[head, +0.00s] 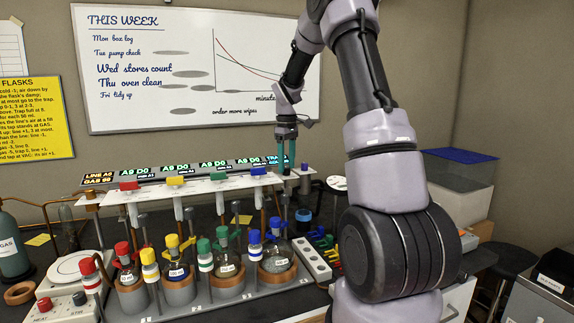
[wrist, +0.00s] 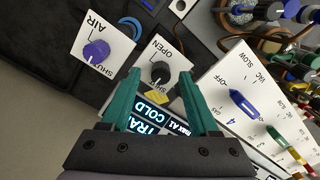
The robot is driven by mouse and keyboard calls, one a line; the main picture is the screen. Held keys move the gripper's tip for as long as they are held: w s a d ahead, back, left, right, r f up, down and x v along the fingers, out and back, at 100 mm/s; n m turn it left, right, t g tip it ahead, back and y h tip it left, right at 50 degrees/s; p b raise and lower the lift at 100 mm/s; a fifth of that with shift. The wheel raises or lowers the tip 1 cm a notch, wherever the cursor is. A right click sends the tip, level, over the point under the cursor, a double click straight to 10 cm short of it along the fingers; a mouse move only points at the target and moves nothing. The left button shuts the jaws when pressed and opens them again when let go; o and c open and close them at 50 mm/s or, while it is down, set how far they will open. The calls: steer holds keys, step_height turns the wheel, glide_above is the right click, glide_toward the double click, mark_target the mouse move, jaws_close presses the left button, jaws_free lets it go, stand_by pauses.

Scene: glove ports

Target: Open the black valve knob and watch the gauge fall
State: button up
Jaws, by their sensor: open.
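My gripper (head: 286,169) points down at the right end of the white valve shelf, its two teal fingers apart. In the wrist view my open gripper (wrist: 160,78) has its fingertips on either side of the black valve knob (wrist: 160,72), with nothing gripped. The knob sits on a small white plate marked OPEN, with a yellow pointer or tag beside it. I cannot tell how far the fingertips are above it. In the head view the black knob is not clearly visible.
A purple knob (wrist: 96,50) on a plate marked AIR stands beside the black one. A blue tap (wrist: 243,103) is on the white shelf on the other side. Below the shelf stand several flasks (head: 228,266) with coloured clamps. A whiteboard (head: 200,60) hangs behind.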

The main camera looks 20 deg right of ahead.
steer(key=shift+f, duration=0.25)
jaws_close()
